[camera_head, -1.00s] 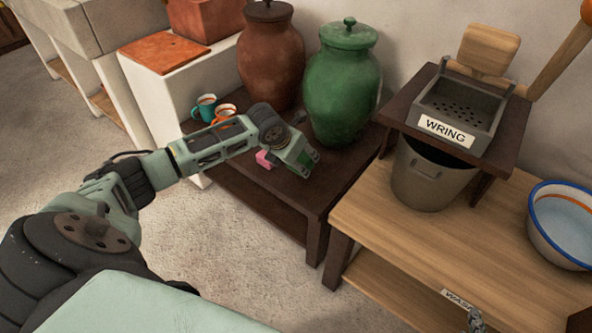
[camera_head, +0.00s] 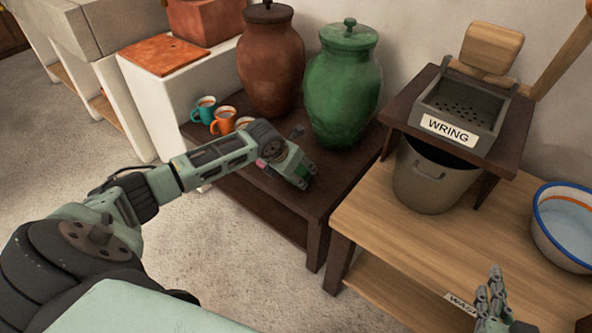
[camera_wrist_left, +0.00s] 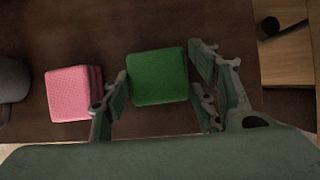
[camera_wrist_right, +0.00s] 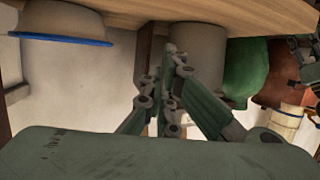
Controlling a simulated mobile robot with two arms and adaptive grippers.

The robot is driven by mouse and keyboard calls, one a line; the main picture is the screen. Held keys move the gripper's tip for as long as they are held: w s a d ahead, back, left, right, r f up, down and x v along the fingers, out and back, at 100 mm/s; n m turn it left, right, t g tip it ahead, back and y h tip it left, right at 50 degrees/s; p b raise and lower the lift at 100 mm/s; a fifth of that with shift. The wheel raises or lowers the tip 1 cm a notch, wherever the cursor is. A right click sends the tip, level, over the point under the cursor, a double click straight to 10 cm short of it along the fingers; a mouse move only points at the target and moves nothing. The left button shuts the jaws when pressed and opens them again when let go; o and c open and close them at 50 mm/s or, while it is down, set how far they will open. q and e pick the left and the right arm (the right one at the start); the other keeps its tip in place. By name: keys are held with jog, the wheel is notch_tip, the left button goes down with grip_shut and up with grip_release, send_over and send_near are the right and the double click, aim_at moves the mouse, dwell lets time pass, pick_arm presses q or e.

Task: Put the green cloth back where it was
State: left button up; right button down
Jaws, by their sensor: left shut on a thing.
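The green cloth (camera_wrist_left: 158,77) is a folded, block-like piece at the dark table in the left wrist view. My left gripper (camera_wrist_left: 166,88) has its fingers on either side of it and is shut on it. In the head view my left gripper (camera_head: 303,176) is low over the dark table's front part and hides most of the cloth. I cannot tell whether the cloth touches the table. A pink folded cloth (camera_wrist_left: 70,93) lies just left of it. My right gripper (camera_head: 490,292) is over the wooden bench's front; its fingers (camera_wrist_right: 163,82) look shut and empty.
A green lidded jar (camera_head: 343,90) and a brown jar (camera_head: 270,65) stand behind my left gripper. Teal (camera_head: 203,110) and orange (camera_head: 223,120) cups stand left. Right are the WRING tray (camera_head: 460,108), a grey bucket (camera_head: 432,180) and a blue-rimmed basin (camera_head: 570,225) on the bench (camera_head: 400,240).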

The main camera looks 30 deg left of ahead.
pick_arm(q)
jog(key=o, duration=1.2)
jog(key=shift+f, duration=0.1)
pick_arm(e)
jog(key=shift+r, duration=0.1)
pick_arm(q)
jog(key=p+v, duration=0.2)
jog(key=v, duration=0.3)
jog(key=shift+s+a+r, duration=0.1)
jog(key=shift+r, duration=0.3)
jog(key=p+v, duration=0.2)
jog(key=v, duration=0.4)
jog(key=shift+s+r, duration=0.15)
pick_arm(e)
jog(key=s+d+f+g+h, duration=0.1)
jog(key=s+d+f+g, duration=0.2)
jog(key=s+f+g, duration=0.2)
jog(key=s+d+f+g+h, duration=0.1)
jog(key=s+d+f+g, duration=0.2)
jog(key=s, duration=0.8)
notch_tip(320, 180, down, 4)
jog(key=g, duration=0.2)
jog(key=shift+s+m+g+h, duration=0.3)
jog(key=shift+s+h, duration=0.05)
jog(key=shift+h, duration=0.05)
